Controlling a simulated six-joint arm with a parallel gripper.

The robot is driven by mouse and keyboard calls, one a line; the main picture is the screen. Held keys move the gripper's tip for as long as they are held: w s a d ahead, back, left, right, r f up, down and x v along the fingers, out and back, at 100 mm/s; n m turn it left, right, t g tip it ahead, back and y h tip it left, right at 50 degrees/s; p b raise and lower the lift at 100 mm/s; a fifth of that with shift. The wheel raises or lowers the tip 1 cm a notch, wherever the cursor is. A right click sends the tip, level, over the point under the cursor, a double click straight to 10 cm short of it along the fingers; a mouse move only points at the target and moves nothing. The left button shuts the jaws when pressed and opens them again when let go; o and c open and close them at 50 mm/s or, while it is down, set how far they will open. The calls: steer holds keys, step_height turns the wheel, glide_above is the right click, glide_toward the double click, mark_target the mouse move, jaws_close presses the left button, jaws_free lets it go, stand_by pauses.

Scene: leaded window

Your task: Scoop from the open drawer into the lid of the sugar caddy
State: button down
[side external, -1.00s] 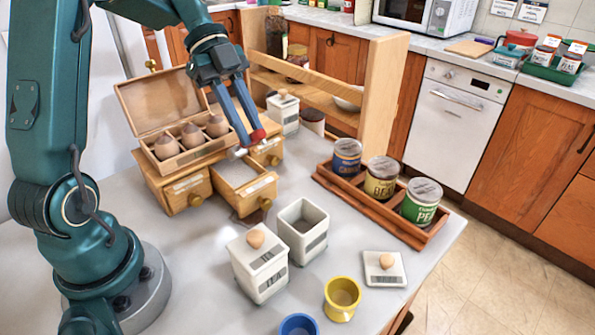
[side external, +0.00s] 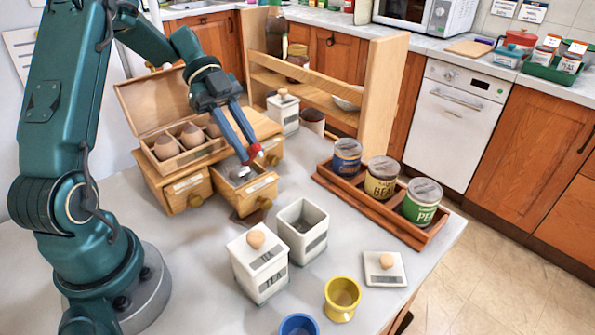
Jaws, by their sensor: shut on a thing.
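The open drawer (side external: 262,188) sticks out of the low wooden drawer box, with pale contents partly visible inside. My gripper (side external: 252,154) is over this drawer, its red-tipped fingers shut on a small metallic scoop (side external: 240,173). The scoop's head is down inside the drawer; how deep it sits in the contents I cannot tell. An open white caddy (side external: 302,229) stands in front of the drawer, its label too small to read. A loose white lid (side external: 384,269) with a round wooden knob on top lies flat on the table at the right.
A lidded tea caddy (side external: 259,264) stands beside the open caddy. A yellow cup (side external: 342,298) and a blue cup (side external: 299,325) are at the front. A wooden tray (side external: 420,236) with cans is at right. An egg box (side external: 180,148) sits on the drawer box.

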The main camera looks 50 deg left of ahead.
mark_target(260, 149)
steer(key=shift+f, duration=1.05)
steer(key=shift+a+f, duration=0.1)
steer(key=shift+a, duration=0.8)
steer(key=shift+d+r+y, duration=0.35)
steer(key=shift+r+y, duration=0.05)
steer(key=shift+r, duration=0.25)
steer(key=shift+d+r+y, duration=0.3)
steer(key=shift+r+y, duration=0.1)
steer(key=shift+r, duration=0.2)
steer(key=shift+d+r+y, duration=0.95)
steer(key=shift+d+y, duration=0.15)
steer(key=shift+y, duration=0.2)
steer(key=shift+d+r+y, duration=0.35)
steer(key=shift+d+y, duration=0.25)
steer(key=shift+y, duration=0.5)
steer(key=shift+d+r+y, duration=0.3)
steer(key=shift+d+y, duration=0.3)
steer(key=shift+y, duration=0.5)
